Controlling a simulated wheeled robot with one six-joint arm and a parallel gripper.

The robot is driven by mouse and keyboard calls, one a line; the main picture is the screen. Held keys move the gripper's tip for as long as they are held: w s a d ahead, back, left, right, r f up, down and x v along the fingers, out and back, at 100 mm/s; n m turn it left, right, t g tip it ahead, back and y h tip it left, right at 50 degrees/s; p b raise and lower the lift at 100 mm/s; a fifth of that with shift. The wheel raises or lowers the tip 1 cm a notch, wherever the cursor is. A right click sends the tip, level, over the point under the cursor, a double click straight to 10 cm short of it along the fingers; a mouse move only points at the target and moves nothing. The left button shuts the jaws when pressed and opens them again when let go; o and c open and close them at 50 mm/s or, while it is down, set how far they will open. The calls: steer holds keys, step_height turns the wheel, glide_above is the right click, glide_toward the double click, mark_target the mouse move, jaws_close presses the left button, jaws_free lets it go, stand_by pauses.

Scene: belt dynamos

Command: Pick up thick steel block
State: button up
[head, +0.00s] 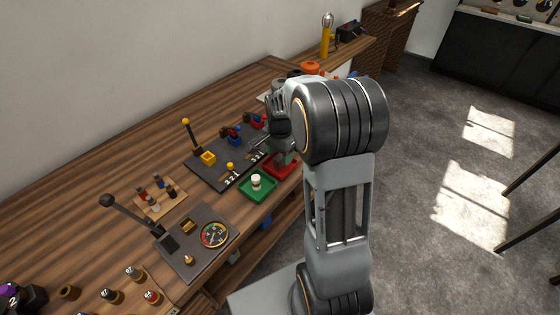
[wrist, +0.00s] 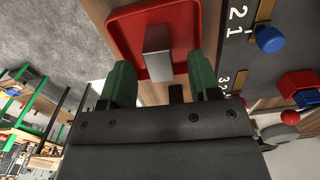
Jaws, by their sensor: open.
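A grey steel block (wrist: 157,52) stands in a red tray (wrist: 188,25) in the wrist view. My gripper (wrist: 160,78) has two green fingers spread apart, with a clear gap between them. The near end of the block lies between the fingertips in the picture, with space on both sides; I see no contact. In the head view the red tray (head: 274,166) is at the bench's front edge, partly covered by my arm, and I cannot make out the block there.
A green tray (head: 271,186) with a pale round piece (head: 256,181) sits beside the red tray. A dark panel (head: 201,173) with levers and numbers lies behind them. A gauge panel (head: 187,259) is nearer. Open floor (head: 415,230) lies to the right.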

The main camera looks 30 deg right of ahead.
steer(key=shift+f, duration=0.9)
steer(key=shift+c, duration=0.4)
steer(key=shift+r, duration=0.1)
jaws_close()
